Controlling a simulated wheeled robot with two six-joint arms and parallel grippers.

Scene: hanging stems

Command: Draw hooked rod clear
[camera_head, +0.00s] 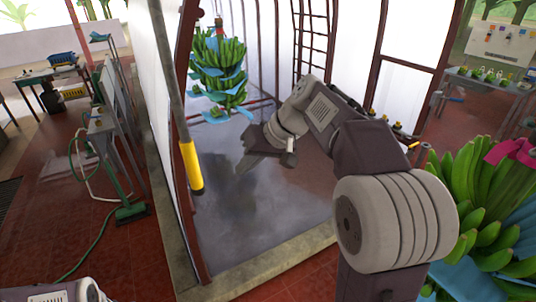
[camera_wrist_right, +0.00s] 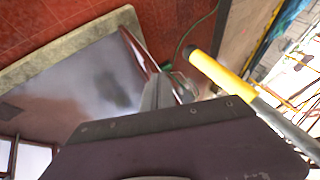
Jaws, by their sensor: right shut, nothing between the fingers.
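The hooked rod is a long grey pole with a yellow grip (camera_head: 192,165) at its lower end. It stands nearly upright beside the dark red frame post at the left, and its upper end runs out of the head view, so no hook shows. My right gripper (camera_head: 248,162) is shut and empty, to the right of the yellow grip and apart from it. In the right wrist view the yellow grip (camera_wrist_right: 222,76) lies just right of the gripper's fingers (camera_wrist_right: 168,88), with the grey shaft running to the lower right. My left gripper is out of view.
A banana bunch with blue sheets (camera_head: 218,75) hangs behind my right gripper. Another bunch (camera_head: 490,205) is at the right, near my right arm. A white wall panel (camera_head: 155,100) and red post stand close to the rod. The grey wet floor (camera_head: 270,220) is clear.

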